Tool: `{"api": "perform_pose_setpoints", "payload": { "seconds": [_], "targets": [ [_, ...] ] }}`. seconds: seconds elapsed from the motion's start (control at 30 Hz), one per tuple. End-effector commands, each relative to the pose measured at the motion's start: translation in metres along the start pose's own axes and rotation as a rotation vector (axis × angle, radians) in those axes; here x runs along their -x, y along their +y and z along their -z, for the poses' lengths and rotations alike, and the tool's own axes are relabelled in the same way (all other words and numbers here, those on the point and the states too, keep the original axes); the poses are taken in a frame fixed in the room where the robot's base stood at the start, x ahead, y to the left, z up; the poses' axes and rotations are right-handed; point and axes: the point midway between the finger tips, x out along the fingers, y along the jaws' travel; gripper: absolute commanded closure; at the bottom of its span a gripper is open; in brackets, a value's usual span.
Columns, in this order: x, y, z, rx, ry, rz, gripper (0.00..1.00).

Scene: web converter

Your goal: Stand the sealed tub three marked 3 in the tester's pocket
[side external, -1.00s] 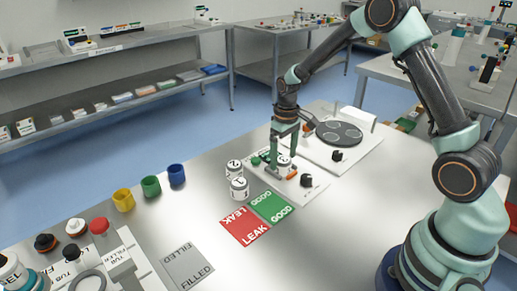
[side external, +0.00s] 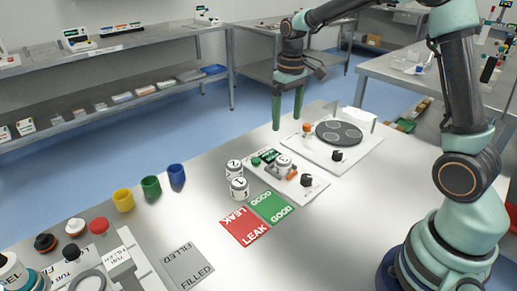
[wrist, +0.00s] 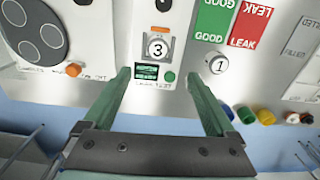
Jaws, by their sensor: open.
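Tub three (side external: 284,163), a white tub with a dark 3 on its lid, stands upright at the tester (side external: 312,190). In the wrist view the lid marked 3 (wrist: 157,47) faces up and sits within a grey pocket frame (wrist: 166,32). My gripper (side external: 287,122) is open and empty, raised above and behind the tester, apart from the tub. In the wrist view its green fingers (wrist: 158,75) are spread wide with nothing between them.
Tub two (side external: 234,168) and tub one (side external: 238,188) stand left of the tester. The red LEAK mat (side external: 243,227) and green GOOD mat (side external: 271,207) lie in front. Coloured cups (side external: 151,187) stand left.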

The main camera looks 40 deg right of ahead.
Motion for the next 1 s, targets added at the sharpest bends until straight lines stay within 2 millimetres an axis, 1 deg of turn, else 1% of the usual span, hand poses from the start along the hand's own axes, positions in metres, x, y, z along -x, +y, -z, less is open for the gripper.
{"api": "perform_pose_setpoints", "payload": {
  "seconds": [0.03,0.2,0.3,0.43,0.57,0.7,0.8,1.0],
  "targets": [
    [0.011,-0.004,-0.005,0.001,0.023,-0.004,0.09],
    [0.047,-0.022,-0.033,-0.004,0.121,-0.016,0.09],
    [0.063,-0.032,-0.053,-0.010,0.180,-0.020,0.09],
    [0.078,-0.044,-0.081,-0.016,0.259,-0.022,0.09],
    [0.085,-0.055,-0.108,-0.021,0.337,-0.019,0.09],
    [0.085,-0.064,-0.132,-0.027,0.408,-0.013,0.09],
    [0.083,-0.068,-0.143,-0.029,0.441,-0.008,0.09],
    [0.080,-0.070,-0.151,-0.033,0.469,-0.004,0.09]
  ]
}}
